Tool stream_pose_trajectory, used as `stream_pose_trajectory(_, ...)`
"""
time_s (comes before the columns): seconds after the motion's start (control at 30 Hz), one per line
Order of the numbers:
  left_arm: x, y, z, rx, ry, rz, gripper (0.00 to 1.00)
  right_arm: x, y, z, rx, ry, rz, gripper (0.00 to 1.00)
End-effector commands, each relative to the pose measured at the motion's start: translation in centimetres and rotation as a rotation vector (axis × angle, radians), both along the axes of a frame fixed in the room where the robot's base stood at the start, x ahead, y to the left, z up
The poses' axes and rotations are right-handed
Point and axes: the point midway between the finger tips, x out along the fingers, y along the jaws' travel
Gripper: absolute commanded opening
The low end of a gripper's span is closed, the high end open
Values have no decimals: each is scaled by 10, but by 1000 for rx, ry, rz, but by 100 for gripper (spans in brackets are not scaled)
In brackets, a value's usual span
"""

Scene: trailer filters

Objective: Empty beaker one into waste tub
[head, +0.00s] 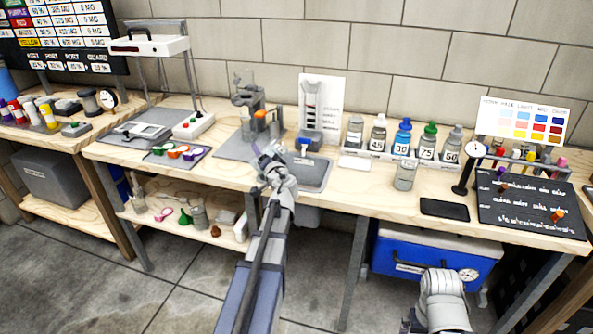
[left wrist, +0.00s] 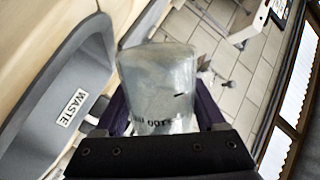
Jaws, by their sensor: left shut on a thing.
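My left gripper (head: 268,155) is over the middle of the bench, at the left side of the grey waste tub (head: 318,172). In the left wrist view, it is shut on a clear glass beaker (left wrist: 158,85) with dark printed marks, held between the purple fingers. In that view the tub (left wrist: 85,75), with a white WASTE label, lies to the left of the beaker, apart from it. What is in the beaker is hard to tell. In the head view the beaker is too small to make out. The right gripper's fingers are not seen.
A rack of numbered bottles (head: 402,141) stands right of the tub, with a jar (head: 404,177) in front. A grey stand (head: 250,100) is behind my gripper. A dial on a post (head: 470,165), a dark pad (head: 444,208) and a black board (head: 525,200) are at the right.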

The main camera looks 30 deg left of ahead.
Motion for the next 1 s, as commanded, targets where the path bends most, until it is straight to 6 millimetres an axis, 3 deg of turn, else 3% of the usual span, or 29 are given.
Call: stream_pose_trajectory(1.0, -2, 2, -3, 77, 98, 1, 0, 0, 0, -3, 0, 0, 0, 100)
